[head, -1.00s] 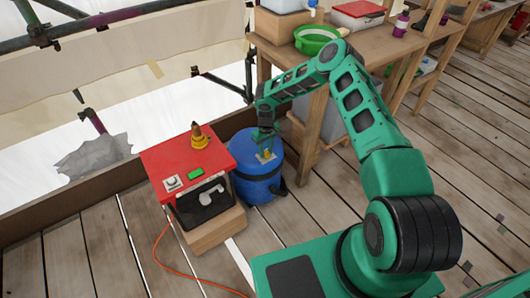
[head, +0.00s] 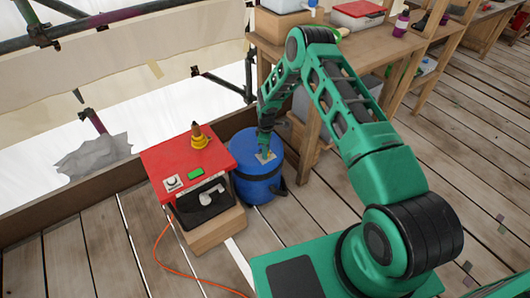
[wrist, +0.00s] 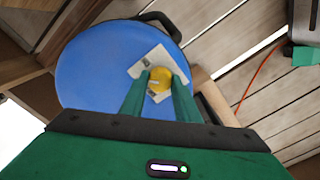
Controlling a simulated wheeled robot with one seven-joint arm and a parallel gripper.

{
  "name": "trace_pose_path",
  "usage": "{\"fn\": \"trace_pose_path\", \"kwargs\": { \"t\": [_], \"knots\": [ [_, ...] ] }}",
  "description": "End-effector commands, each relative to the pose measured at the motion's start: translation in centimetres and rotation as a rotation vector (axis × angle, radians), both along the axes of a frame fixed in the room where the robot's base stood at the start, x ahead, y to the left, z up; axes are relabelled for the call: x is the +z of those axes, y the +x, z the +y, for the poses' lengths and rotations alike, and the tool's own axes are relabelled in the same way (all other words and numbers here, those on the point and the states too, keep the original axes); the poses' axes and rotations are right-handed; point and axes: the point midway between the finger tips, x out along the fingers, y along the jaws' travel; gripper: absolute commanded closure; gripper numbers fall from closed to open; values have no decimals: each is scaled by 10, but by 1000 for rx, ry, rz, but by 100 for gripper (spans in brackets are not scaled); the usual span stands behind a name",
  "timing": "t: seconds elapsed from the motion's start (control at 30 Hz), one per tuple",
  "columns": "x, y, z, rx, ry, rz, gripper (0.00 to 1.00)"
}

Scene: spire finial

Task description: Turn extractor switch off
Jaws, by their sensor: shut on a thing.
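The extractor is a blue drum (head: 257,187) standing on the deck beside a red-topped stand. It fills much of the wrist view, where its blue lid (wrist: 92,75) shows from above. A pale plate (wrist: 145,68) lies on the lid and bears a round yellow switch knob (wrist: 160,77) with a light mark on its face. My gripper (head: 266,150) is over the lid, pointing down. In the wrist view its two green fingers (wrist: 160,92) are on either side of the knob and shut on it. The fingers hide part of the plate.
The red-topped stand (head: 165,160) at the left bears a yellow-and-brown cone-shaped piece, a green block and a small switch. An orange cable (head: 165,262) runs over the deck. A wooden workbench (head: 375,45) stands behind my arm. Open deck lies in front of the drum.

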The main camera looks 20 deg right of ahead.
Motion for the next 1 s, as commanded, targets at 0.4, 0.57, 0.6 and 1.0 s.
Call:
{"fn": "trace_pose_path", "kwargs": {
  "t": [0.4, 0.57, 0.6, 1.0],
  "knots": [
    [0, 0, -1, 396, -3, 0, 94],
    [0, 1, -1, 534, -3, -1, 94],
    [0, 1, -1, 565, -3, -1, 94],
    [0, 0, -1, 780, -2, 0, 94]
  ]
}}
